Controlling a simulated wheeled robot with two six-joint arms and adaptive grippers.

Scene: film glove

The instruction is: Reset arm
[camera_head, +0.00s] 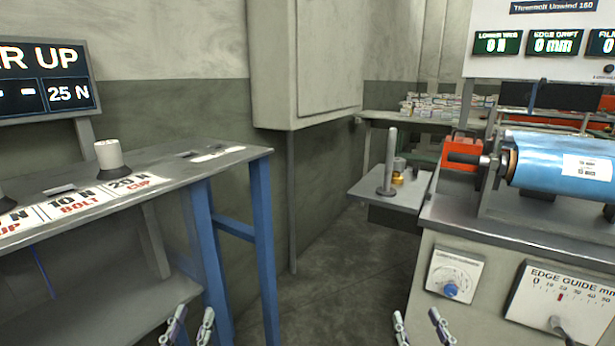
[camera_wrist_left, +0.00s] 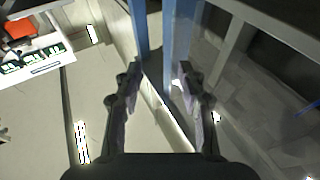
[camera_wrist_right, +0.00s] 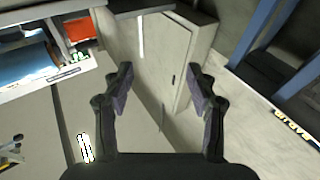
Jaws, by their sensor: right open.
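My left gripper (camera_head: 190,326) shows at the bottom edge of the head view, in front of the blue-legged bench. Its two fingers stand apart with nothing between them; the left wrist view also shows them spread and empty (camera_wrist_left: 156,88). My right gripper (camera_head: 420,328) shows at the bottom edge, by the front of the machine. Its fingers are open and empty, and they also show apart in the right wrist view (camera_wrist_right: 160,85). Only the fingertips show in the head view; both arms are out of its frame.
At left is a bench (camera_head: 232,158) with a white-topped weight (camera_head: 109,155). At right, a machine cabinet (camera_head: 455,250) carries a blue film roll (camera_head: 545,160). A small side shelf (camera_head: 372,188) holds an upright post (camera_head: 390,160). Open floor (camera_head: 335,285) lies between them.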

